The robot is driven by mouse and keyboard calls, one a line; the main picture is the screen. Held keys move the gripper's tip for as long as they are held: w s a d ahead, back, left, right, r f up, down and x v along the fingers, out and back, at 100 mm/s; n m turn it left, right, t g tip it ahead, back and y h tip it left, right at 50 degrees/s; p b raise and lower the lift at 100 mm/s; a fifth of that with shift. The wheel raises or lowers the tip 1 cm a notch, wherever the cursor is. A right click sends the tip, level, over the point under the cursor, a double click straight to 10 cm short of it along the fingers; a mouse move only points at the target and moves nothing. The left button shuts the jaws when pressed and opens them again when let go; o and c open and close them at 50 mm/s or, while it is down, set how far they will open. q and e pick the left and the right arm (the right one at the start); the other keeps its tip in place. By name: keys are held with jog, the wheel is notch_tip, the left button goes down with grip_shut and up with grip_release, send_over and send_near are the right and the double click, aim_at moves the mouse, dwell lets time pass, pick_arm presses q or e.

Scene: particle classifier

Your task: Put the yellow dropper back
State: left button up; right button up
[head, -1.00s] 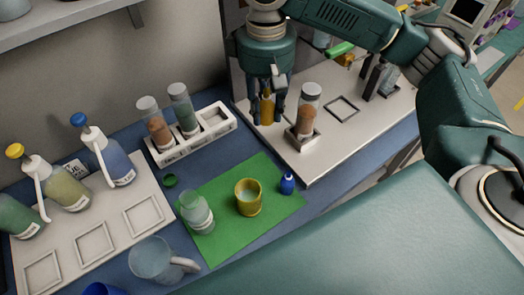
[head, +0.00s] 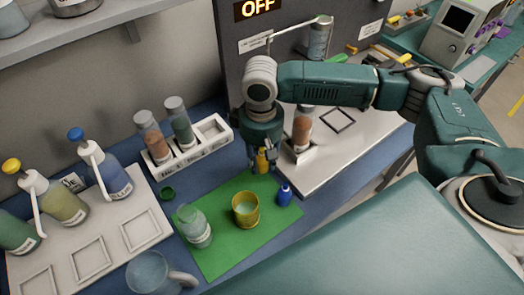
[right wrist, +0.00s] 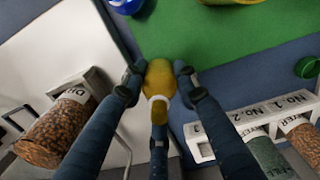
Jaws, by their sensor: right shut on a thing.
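My right gripper (head: 261,168) is shut on the yellow dropper (head: 262,160) and points down at the back corner of the green mat (head: 220,250). In the right wrist view the yellow dropper (right wrist: 158,78) sits between the fingers of the right gripper (right wrist: 160,80). I cannot tell whether its base touches the mat. A yellow cup (head: 245,211) stands near the mat's middle. My left gripper is out of view.
A clear bottle (head: 196,232) stands on the mat's left, with a green cap (head: 167,193) behind it. A white rack (head: 218,131) holds jars to the gripper's left. A white board with a brown jar (head: 301,132) lies to its right. A glass mug (head: 150,274) stands in front.

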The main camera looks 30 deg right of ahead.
aim_at(262, 169)
jog(key=shift+f, duration=2.2)
jog(key=shift+f, duration=0.1)
jog(key=o, duration=1.1)
jog(key=shift+o, duration=0.2)
notch_tip(262, 169, up, 12)
jog(key=shift+a+r+b, duration=0.1)
jog(key=shift+r+b, duration=0.05)
jog(key=shift+b, duration=0.2)
